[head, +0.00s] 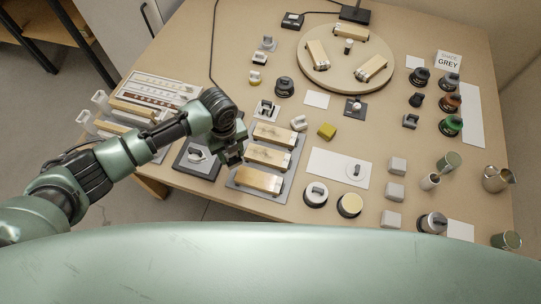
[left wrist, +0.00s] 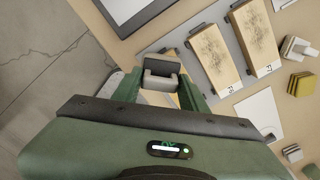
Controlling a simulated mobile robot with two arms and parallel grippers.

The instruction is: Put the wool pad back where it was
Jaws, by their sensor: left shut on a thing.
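My left gripper (head: 231,158) hangs over the near left of the bench, between a dark square plate and the grey tray of wooden blocks. In the left wrist view the gripper (left wrist: 160,78) is shut on a small grey piece with a raised grip, which I take to be the wool pad (left wrist: 160,84). Its underside is hidden, and in the head view my gripper mostly covers it. My right gripper is not in view.
The grey tray (head: 237,181) holds three wooden blocks. A pale handled block (head: 298,122) and a yellow-green block (head: 327,131) lie to its right. A white board (head: 325,167) with a round piece lies nearby. A round turntable (head: 346,77) stands at the back.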

